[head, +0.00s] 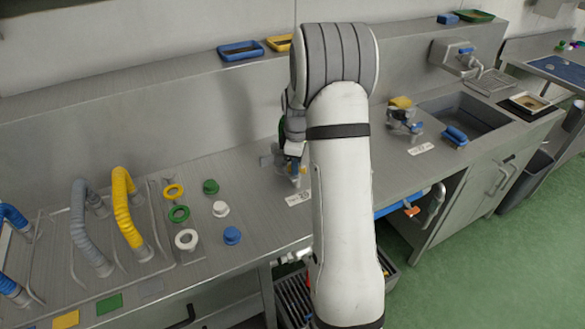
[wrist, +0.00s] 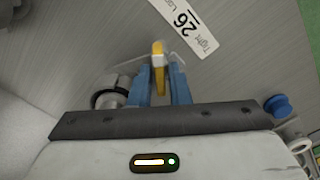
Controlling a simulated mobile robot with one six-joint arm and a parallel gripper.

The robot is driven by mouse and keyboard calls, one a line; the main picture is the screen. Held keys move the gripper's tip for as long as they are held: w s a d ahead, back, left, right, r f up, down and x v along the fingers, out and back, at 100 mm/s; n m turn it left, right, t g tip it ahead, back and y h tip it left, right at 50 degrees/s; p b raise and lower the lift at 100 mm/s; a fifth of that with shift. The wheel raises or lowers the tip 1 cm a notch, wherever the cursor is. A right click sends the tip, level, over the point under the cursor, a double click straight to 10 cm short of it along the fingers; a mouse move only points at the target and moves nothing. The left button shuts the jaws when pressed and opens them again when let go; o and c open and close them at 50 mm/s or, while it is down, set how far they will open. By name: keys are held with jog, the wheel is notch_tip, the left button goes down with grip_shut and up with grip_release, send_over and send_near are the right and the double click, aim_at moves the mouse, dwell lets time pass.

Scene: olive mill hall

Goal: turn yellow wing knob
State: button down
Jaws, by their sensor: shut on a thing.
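The yellow wing knob (wrist: 158,54) shows in the wrist view between the two blue fingers of my gripper (wrist: 160,74). My gripper is shut on it, and its upper end sticks out past the fingertips. In the head view my gripper (head: 292,163) is down at the worktop, mostly behind my arm, with only a small bit of yellow (head: 303,170) showing there.
A grey round fitting (wrist: 110,92) is beside the left finger. Left of my arm are several colored rings and caps, such as a blue cap (head: 232,235), and a yellow hose (head: 127,205). A second fixture (head: 402,117) and a sink (head: 465,115) are to the right.

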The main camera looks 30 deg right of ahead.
jog(key=m+b, duration=0.1)
jog(key=m, duration=0.2)
jog(key=m+b, duration=0.1)
jog(key=m, duration=0.3)
jog(key=shift+s+d+f, duration=0.1)
jog(key=shift+d+f, duration=0.05)
jog(key=m, duration=0.4)
jog(key=shift+b, duration=0.35)
jog(key=m, duration=0.3)
jog(key=shift+m+b, duration=0.3)
jog(key=m, duration=0.3)
jog(key=shift+s+m, duration=0.1)
jog(key=shift+m, duration=0.2)
jog(key=m+b, duration=0.1)
jog(key=m, duration=0.2)
jog(key=shift+f+m, duration=0.1)
jog(key=shift+m, duration=0.3)
jog(key=m, duration=0.6)
